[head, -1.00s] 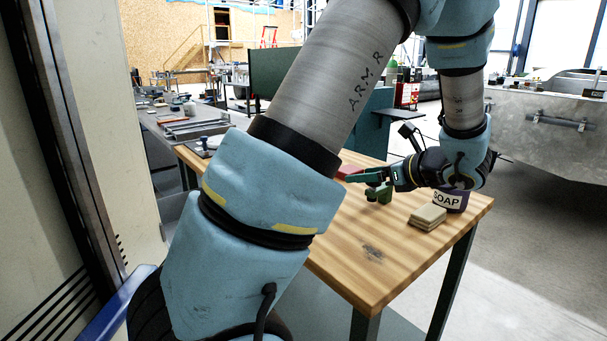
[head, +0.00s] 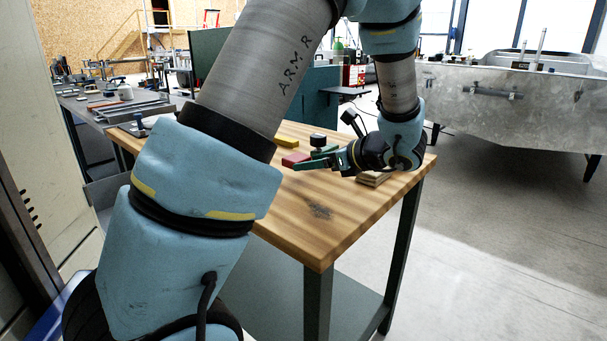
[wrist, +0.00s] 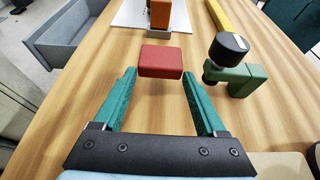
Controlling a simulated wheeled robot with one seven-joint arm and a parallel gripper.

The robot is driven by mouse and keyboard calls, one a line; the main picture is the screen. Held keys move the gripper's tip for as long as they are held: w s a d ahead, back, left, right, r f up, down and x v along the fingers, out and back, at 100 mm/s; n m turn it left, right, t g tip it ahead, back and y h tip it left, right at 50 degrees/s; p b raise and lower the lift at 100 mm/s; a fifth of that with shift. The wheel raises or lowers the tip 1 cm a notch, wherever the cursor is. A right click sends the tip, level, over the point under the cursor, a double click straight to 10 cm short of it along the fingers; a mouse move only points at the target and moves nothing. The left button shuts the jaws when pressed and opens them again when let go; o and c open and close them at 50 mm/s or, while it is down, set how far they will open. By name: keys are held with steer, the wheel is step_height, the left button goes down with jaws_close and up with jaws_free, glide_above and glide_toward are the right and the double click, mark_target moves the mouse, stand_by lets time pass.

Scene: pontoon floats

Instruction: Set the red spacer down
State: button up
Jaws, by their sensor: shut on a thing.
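The red spacer (wrist: 161,61) is a small red block, held level between the green fingertips of my gripper (wrist: 160,75) in the wrist view. Both fingers flank its sides. In the head view the spacer (head: 294,159) shows just past my gripper (head: 305,165), over the wooden tabletop (head: 270,205). I cannot tell whether its underside touches the wood or hangs slightly above it.
A green fixture (wrist: 240,78) with a black knob (wrist: 229,46) stands close right of the spacer. A yellow bar (wrist: 219,14) and an orange block (wrist: 160,13) by a white plate (wrist: 128,16) lie beyond. Wooden pieces (head: 371,180) sit behind my wrist.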

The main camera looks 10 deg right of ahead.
mark_target(313, 188)
steer(key=shift+f, duration=2.15)
steer(key=shift+f, duration=0.2)
steer(key=o, duration=1.3)
steer(key=shift+r, duration=0.1)
steer(key=shift+r, duration=0.2)
steer(key=v, duration=1.2)
steer(key=shift+b, duration=0.3)
steer(key=shift+d, duration=0.1)
